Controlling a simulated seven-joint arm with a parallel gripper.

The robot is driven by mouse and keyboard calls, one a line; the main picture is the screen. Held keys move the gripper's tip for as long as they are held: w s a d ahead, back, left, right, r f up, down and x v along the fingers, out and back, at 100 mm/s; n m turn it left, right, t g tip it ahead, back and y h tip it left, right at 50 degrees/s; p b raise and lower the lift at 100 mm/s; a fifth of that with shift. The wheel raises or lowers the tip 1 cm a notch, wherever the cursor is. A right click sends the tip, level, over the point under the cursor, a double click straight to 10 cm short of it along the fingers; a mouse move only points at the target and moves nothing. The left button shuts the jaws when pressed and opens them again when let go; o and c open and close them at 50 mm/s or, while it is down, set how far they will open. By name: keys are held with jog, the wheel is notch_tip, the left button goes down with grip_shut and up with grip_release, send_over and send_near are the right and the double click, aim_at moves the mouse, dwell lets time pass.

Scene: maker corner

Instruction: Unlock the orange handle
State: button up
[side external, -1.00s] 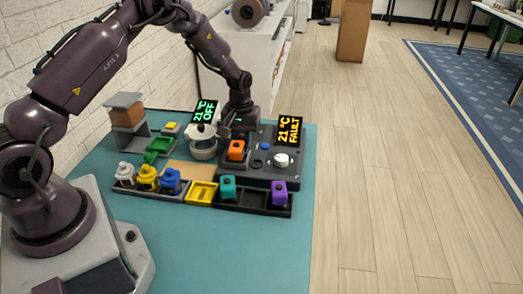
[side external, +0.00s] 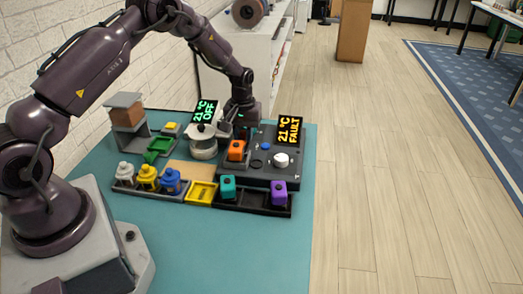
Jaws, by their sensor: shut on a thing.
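The orange handle (side external: 236,150) sits on the left part of the dark grey device panel (side external: 262,174), below a black screen (side external: 289,132) with yellow text "21 °C FAULT". My gripper (side external: 239,135) points down right at the handle, at its top and back side, and is shut on it. The fingertips are small and partly hidden, so the exact grip is hard to see. On the same panel are a blue button (side external: 265,146) and a white knob (side external: 282,160).
A white round pot-like device (side external: 204,148) with a green "21 °C OFF" screen (side external: 205,111) stands close left. In front are a black tray with teal (side external: 228,187) and purple (side external: 279,192) blocks, a yellow tray (side external: 201,193) and several bottles. The mat's front is clear.

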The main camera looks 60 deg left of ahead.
jog(key=o, duration=0.5)
jog(key=shift+o, duration=0.2)
jog(key=shift+r, duration=3.5)
jog(key=s+d+r+m+t, duration=0.2)
jog(key=s+d+r+m, duration=0.1)
jog(key=s+d+r, duration=0.2)
jog(key=s+d+r+m+t, duration=0.1)
jog(key=s+d+r+m, duration=0.2)
jog(key=s+d+r, duration=0.3)
jog(key=s+d+r+m+t, duration=0.2)
jog(key=s+d+r, duration=0.3)
jog(key=s+r, duration=0.7)
jog(key=s+m, duration=0.1)
jog(key=s, duration=0.2)
jog(key=shift+s+d+t, duration=0.25)
jog(key=shift+s+t, duration=0.05)
